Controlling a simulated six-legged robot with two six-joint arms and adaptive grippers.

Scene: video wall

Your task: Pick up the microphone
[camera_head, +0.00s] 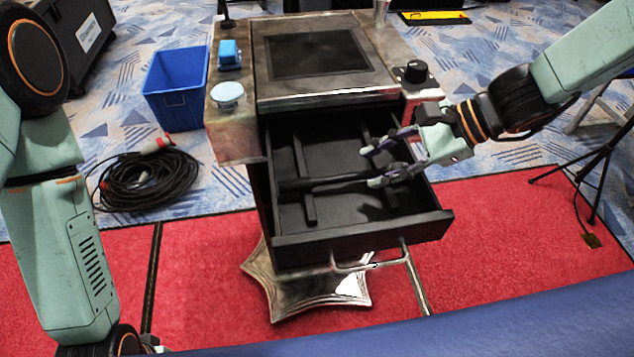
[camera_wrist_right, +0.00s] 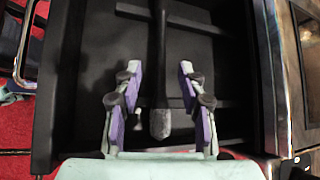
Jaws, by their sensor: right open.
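The microphone (camera_wrist_right: 160,122), a long black handle with a grey head, lies in the open black drawer (camera_head: 345,237). In the head view its dark handle (camera_head: 330,184) runs sideways across the drawer, and its head end is hidden by my right gripper. My right gripper (camera_head: 372,166) is open over the right part of the drawer. In the right wrist view its fingers (camera_wrist_right: 160,70) stand apart on either side of the microphone, with no visible contact. My left arm comes down at the left; only a small piece of its gripper (camera_head: 150,344) shows at the bottom edge.
The drawer belongs to a metal stand (camera_head: 235,135) carrying a blue object (camera_head: 229,54), a blue-and-white round item (camera_head: 227,94) and a black knob (camera_head: 415,72). A blue bin (camera_head: 176,93) and a coiled cable (camera_head: 146,181) are at left. A tripod (camera_head: 600,170) stands at right.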

